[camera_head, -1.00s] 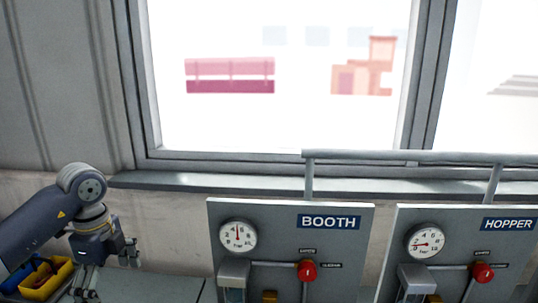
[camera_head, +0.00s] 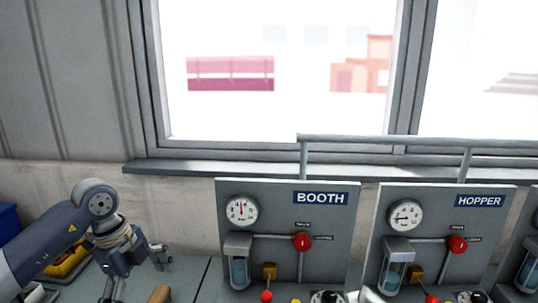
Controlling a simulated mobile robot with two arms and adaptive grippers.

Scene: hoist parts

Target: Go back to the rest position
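My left gripper (camera_head: 138,274) hangs at the lower left of the head view. Its two fingers are spread wide apart and nothing shows between them. It is over the bench, left of the BOOTH panel (camera_head: 332,225) and apart from it. My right gripper is not in view.
The BOOTH panel and the HOPPER panel (camera_head: 441,225) stand side by side, each with a gauge, a red knob and a glass bowl. A rail (camera_head: 400,140) runs above them. A yellow bin (camera_head: 68,263) and a blue bin (camera_head: 8,222) are at far left. A brown piece (camera_head: 160,294) lies below the gripper.

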